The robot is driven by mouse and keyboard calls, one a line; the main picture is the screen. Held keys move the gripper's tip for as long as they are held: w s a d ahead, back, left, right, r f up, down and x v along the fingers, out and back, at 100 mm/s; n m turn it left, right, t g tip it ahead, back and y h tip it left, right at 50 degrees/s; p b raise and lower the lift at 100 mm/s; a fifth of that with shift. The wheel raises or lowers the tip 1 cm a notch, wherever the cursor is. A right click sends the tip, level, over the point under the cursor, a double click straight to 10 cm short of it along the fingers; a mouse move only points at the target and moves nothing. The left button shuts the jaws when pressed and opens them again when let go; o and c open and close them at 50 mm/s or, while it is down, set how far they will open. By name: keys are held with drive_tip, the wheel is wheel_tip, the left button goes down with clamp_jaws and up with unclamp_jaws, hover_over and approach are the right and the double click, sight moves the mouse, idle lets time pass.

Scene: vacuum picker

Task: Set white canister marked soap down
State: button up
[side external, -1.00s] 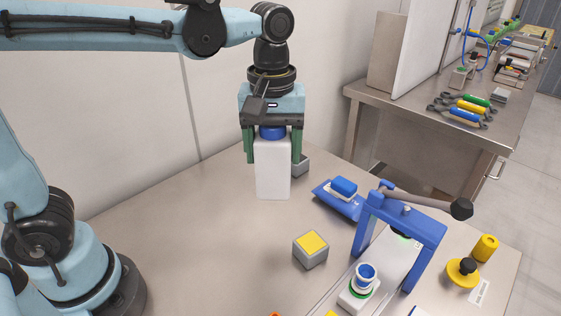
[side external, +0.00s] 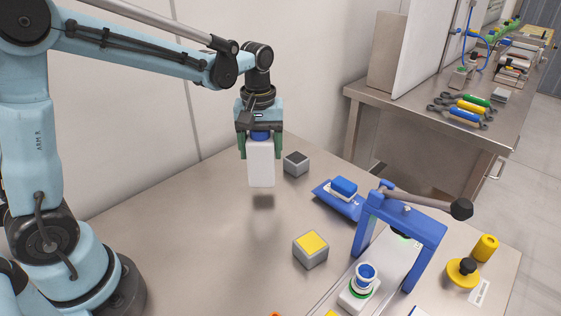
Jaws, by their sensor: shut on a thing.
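The white canister (side external: 261,166) with a blue cap hangs upright in my gripper (side external: 261,150). The green fingers are shut on it from both sides near the top. Its bottom is above the steel table (side external: 190,235), with a soft shadow on the table beneath it. No soap marking can be read on the side facing the camera.
A grey block with a dark top (side external: 296,163) stands just right of the canister. A grey block with a yellow top (side external: 310,249), a blue packet (side external: 340,198) and a blue press frame (side external: 405,225) stand further right. The table's left and middle are clear.

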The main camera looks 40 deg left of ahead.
sight(261, 159)
drive_tip(key=shift+f, duration=1.55)
drive_tip(key=shift+f, duration=0.15)
drive_tip(key=o, duration=1.3)
wheel_tip(261, 159, up, 12)
drive_tip(key=shift+s+r, duration=0.1)
drive_tip(key=shift+r, duration=0.05)
drive_tip(key=shift+s+d, duration=0.1)
drive_tip(key=shift+s, duration=0.2)
drive_tip(key=s+f+m+t, duration=0.1)
drive_tip(key=s+m+t, duration=0.1)
drive_tip(key=s+m, duration=0.1)
drive_tip(key=s+d+f+m+t, duration=0.1)
drive_tip(key=s+f+m+t, duration=0.1)
drive_tip(key=s+m, duration=0.1)
drive_tip(key=s+f+m+t, duration=0.2)
drive_tip(key=s+m+t, duration=0.1)
drive_tip(key=s, duration=0.1)
drive_tip(key=shift+s+d+f, duration=0.1)
drive_tip(key=shift+s+d, duration=0.05)
